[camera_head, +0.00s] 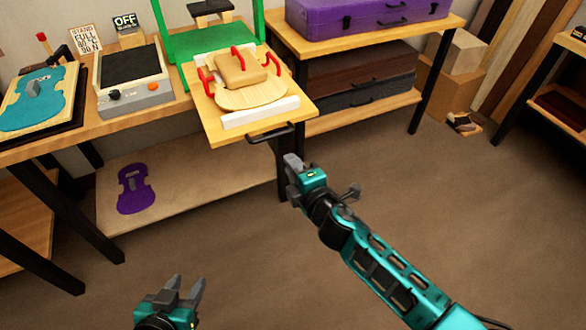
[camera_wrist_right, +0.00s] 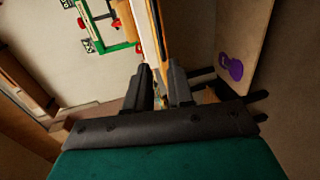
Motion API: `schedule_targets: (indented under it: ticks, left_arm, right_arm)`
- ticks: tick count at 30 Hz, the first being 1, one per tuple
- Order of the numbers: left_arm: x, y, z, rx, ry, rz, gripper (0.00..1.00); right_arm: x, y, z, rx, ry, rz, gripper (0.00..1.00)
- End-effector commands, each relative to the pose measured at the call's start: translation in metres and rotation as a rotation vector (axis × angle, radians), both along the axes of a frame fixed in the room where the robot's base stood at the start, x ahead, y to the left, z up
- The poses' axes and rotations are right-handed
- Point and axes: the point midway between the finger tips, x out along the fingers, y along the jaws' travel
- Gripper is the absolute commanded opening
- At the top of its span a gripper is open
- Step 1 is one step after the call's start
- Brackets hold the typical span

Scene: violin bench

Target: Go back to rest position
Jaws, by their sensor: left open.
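My left gripper (camera_head: 187,290) is at the bottom left of the head view, with its two fingers apart and nothing between them. It is over the floor, away from the benches. My right gripper (camera_head: 293,163) is just below and right of the dark handle (camera_head: 271,133) on the front of the pulled-out wooden tray (camera_head: 214,131). It appears apart from the handle. In the right wrist view its fingers (camera_wrist_right: 161,70) have a gap between them and hold nothing. The tray carries a violin-shaped plate (camera_head: 262,96), a wooden block (camera_head: 240,70) and red clamps (camera_head: 237,55).
A green frame (camera_head: 185,47) stands behind the tray. A hotplate (camera_head: 134,78) and a teal violin form (camera_head: 30,103) are on the left bench. A purple case (camera_head: 365,18) lies on the back shelf; cardboard boxes (camera_head: 449,88) stand right.

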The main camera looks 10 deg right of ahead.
Motion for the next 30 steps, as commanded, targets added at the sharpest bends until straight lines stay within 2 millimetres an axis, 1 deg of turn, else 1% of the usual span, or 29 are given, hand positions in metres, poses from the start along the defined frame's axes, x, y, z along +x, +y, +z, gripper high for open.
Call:
schedule_targets:
  ticks: [16, 19, 20, 23, 26, 27, 29, 30]
  left_arm:
    - [0.004, 0.0, 0.002, 0.0, -0.008, 0.0, 0.43]
    - [0.004, 0.0, 0.002, 0.0, -0.008, 0.001, 0.43]
    - [0.004, 0.0, 0.002, 0.001, -0.008, 0.0, 0.43]
    - [0.004, 0.0, 0.002, 0.001, -0.008, 0.0, 0.43]
    - [0.004, 0.0, 0.002, 0.0, -0.008, 0.001, 0.43]
    - [0.004, 0.0, 0.002, 0.0, -0.008, 0.001, 0.43]
    - [0.003, 0.0, 0.002, 0.0, -0.008, 0.001, 0.43]
    - [0.003, 0.0, 0.002, 0.0, -0.007, 0.001, 0.43]
  right_arm:
    - [0.0, 0.0, 0.0, 0.002, 0.002, -0.001, 0.22]
    - [-0.009, -0.004, -0.007, 0.056, 0.038, -0.022, 0.22]
    - [-0.014, -0.007, -0.011, 0.091, 0.061, -0.037, 0.22]
    - [-0.041, -0.022, -0.029, 0.279, 0.178, -0.118, 0.22]
    - [-0.08, -0.045, -0.049, 0.538, 0.328, -0.245, 0.22]
    - [-0.097, -0.054, -0.056, 0.643, 0.385, -0.302, 0.22]
    - [-0.121, -0.068, -0.065, 0.795, 0.462, -0.387, 0.22]
    - [-0.137, -0.077, -0.07, 0.887, 0.506, -0.441, 0.22]
